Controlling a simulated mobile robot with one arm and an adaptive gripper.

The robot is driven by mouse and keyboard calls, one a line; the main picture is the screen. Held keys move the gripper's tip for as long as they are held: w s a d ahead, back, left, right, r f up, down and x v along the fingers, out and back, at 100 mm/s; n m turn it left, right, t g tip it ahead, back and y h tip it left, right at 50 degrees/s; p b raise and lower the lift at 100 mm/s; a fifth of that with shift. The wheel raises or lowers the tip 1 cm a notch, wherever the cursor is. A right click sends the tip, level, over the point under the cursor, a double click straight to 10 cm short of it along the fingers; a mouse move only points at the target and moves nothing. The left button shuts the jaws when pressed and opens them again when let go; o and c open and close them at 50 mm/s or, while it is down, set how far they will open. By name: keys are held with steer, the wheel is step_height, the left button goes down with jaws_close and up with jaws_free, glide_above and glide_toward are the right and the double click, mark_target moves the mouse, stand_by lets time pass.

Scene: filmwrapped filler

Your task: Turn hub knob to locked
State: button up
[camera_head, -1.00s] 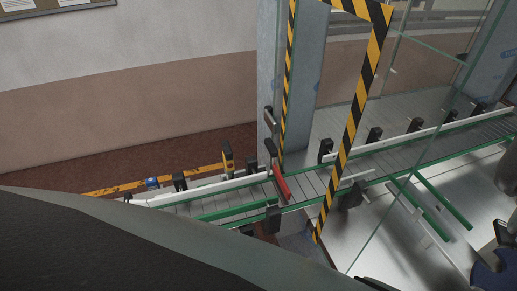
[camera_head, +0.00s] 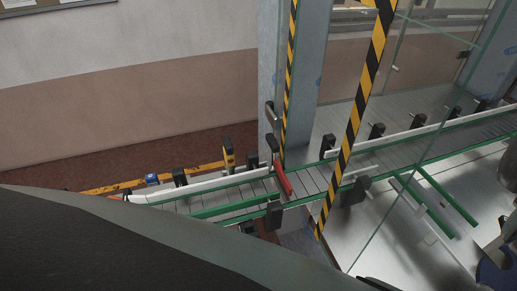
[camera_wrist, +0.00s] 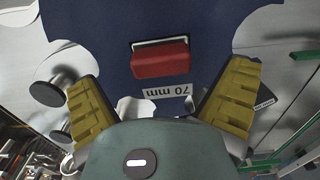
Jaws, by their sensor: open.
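In the wrist view, a red block-shaped handle (camera_wrist: 160,60) with a pale edge sits on a dark blue plate (camera_wrist: 110,40). A label reading "70 mm" (camera_wrist: 166,93) shows upside down below it. I cannot tell whether this red part is the hub knob. My gripper (camera_wrist: 160,78) is open, with its yellow ribbed fingers spread to either side of the red part. Nothing is held, and a gap shows between each finger and the red part. A round black knob (camera_wrist: 47,94) on a metal stem is left of the left finger. My gripper is not visible in the head view.
In the head view, a conveyor (camera_head: 310,182) with green rails and a red bar (camera_head: 283,179) runs past a striped post (camera_head: 355,125) and glass panels. Dark blue parts (camera_head: 495,268) show at the lower right. Green rails (camera_wrist: 305,55) show at right in the wrist view.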

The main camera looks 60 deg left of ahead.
steer(key=shift+f, duration=1.55)
steer(key=shift+s+f, duration=0.1)
steer(key=shift+c, duration=0.2)
steer(key=c, duration=1.2)
steer(key=shift+a, duration=0.1)
